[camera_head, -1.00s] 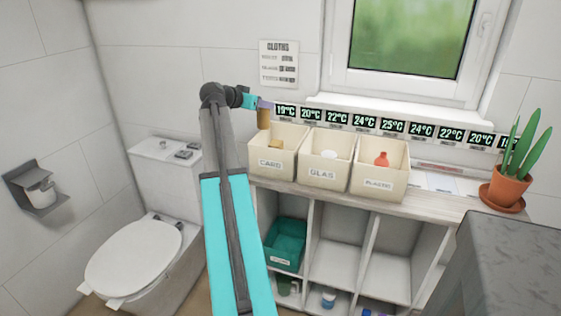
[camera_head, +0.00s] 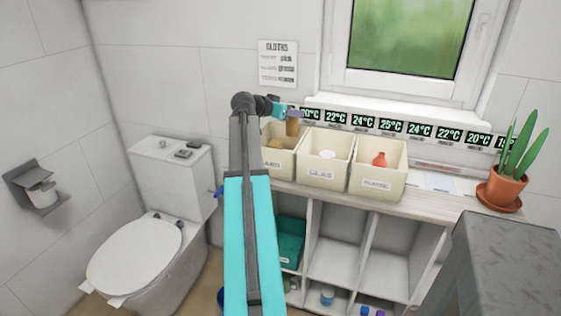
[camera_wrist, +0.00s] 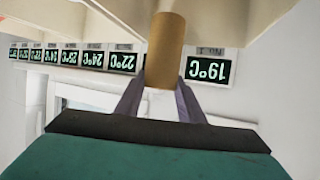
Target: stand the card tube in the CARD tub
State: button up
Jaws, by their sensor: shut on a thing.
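The brown card tube (camera_head: 292,127) hangs upright from my gripper (camera_head: 293,112), above the right part of the CARD tub. In the wrist view the tube (camera_wrist: 165,48) is between the two fingertips of my gripper (camera_wrist: 163,82), which is shut on it. The CARD tub (camera_head: 276,165) is a cream open box at the left end of the shelf top, with a tan item inside near its left side. My arm partly covers its left edge and label. I cannot tell how far the tube's lower end is from the tub's rim.
The GLAS tub (camera_head: 322,174) with a white item and the PLASTIC tub (camera_head: 377,181) with a red bottle (camera_head: 380,160) stand to the right. A strip of temperature labels (camera_head: 392,127) runs behind. A potted plant (camera_head: 503,185) stands far right.

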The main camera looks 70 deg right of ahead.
aim_at(288, 135)
jog(key=shift+f+p, duration=0.4)
jog(key=shift+f, duration=2.7)
jog(key=shift+f, duration=0.1)
jog(key=shift+f+p, duration=0.3)
jog(key=shift+f, duration=1.45)
jog(key=shift+f, duration=0.15)
jog(key=o, duration=0.7)
jog(key=shift+o, duration=0.2)
jog(key=shift+r, duration=0.2)
jog(key=b+v, duration=0.1)
jog(key=v, duration=1)
jog(key=shift+a+b, duration=0.1)
jog(key=shift+b, duration=0.3)
jog(key=shift+w+a+r, duration=0.15)
jog(key=shift+a, duration=0.2)
